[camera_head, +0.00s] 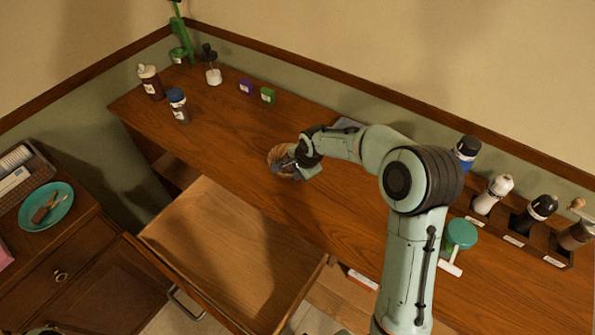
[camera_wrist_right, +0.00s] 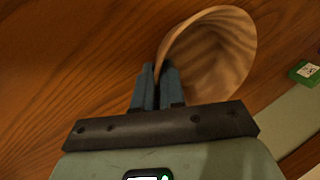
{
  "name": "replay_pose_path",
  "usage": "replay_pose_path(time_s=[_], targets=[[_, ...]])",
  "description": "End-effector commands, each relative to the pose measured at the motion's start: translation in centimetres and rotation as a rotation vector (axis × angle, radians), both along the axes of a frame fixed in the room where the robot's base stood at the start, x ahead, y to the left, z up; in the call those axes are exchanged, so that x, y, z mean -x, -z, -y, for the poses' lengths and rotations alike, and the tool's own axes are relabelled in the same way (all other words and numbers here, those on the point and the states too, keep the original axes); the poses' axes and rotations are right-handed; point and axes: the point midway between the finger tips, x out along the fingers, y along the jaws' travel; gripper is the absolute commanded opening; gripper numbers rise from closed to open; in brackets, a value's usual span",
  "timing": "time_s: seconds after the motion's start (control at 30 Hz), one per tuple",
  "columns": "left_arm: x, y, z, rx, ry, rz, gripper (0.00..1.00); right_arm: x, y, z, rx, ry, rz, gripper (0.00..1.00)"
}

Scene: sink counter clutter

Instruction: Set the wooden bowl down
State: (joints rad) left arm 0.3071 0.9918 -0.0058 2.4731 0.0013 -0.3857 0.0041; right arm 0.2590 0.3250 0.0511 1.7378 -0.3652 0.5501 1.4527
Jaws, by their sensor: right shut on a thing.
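The wooden bowl (camera_head: 274,161) is at the middle of the wooden counter in the head view, partly hidden behind my right gripper (camera_head: 290,164). In the right wrist view the bowl (camera_wrist_right: 215,58) shows its striped inside and looks tilted. My right gripper (camera_wrist_right: 160,85) is shut on the bowl's rim, one finger on each side of the wall. The bowl is at or close above the counter top; I cannot tell whether it touches. My left gripper is not in view.
An open, empty drawer (camera_head: 225,250) juts out below the counter (camera_head: 345,215). Bottles, including a blue-capped one (camera_head: 178,106), and a green box (camera_head: 268,96) stand at the back left. Several shakers and a teal-lidded jar (camera_head: 459,236) stand at the right. Counter around the bowl is clear.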

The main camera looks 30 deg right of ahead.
Motion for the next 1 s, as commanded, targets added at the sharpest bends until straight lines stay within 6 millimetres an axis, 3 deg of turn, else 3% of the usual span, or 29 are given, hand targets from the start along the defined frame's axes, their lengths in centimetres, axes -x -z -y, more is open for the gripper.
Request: replay_pose_path(time_s=[0.27, 0.37, 0.4, 0.77, 1.0], targets=[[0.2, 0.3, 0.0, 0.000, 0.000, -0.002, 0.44, 0.0, 0.2, 0.0, 0.000, -0.001, 0.001, 0.00], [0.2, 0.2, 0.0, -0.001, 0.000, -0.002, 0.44, 0.0, 0.2, 0.0, 0.000, 0.000, 0.000, 0.32], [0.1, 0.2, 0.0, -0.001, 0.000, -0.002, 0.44, 0.0, 0.2, 0.0, 0.000, 0.000, 0.000, 0.35], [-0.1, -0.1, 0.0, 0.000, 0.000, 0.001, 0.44, 0.0, -0.5, 0.0, 0.001, -0.001, 0.002, 0.35], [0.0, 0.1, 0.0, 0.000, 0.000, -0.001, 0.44, 1.5, -4.6, 0.1, 0.002, 0.000, 0.006, 0.35]])
